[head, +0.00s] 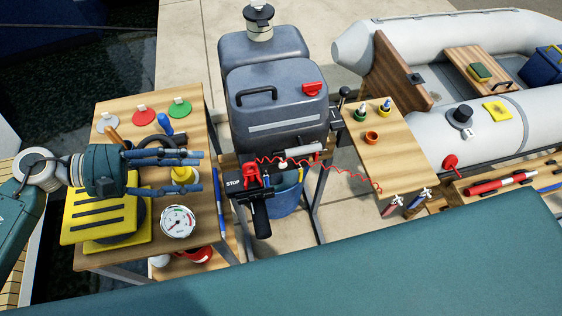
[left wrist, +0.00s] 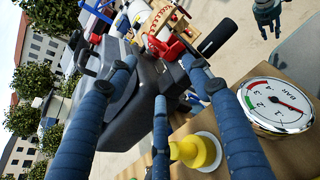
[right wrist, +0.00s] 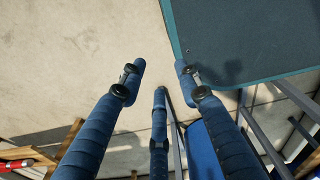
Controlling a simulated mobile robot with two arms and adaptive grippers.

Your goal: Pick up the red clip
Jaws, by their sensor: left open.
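The red clip (head: 251,174) sits at the STOP switch on the front of the dark grey outboard motor (head: 280,105). A coiled red cord (head: 345,170) runs from there to the right. In the left wrist view the red clip (left wrist: 172,42) shows beyond the fingertips. My left gripper (head: 195,168) is open and empty, to the left of the clip and clearly apart from it, over the wooden side table. My right gripper (right wrist: 160,76) is outside the head view; in the right wrist view its fingers are spread with nothing between them, above the pale floor.
A black tiller handle (head: 260,215) juts below the clip. A small table (head: 400,150) stands right; a teal surface (head: 350,265) fills the front.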

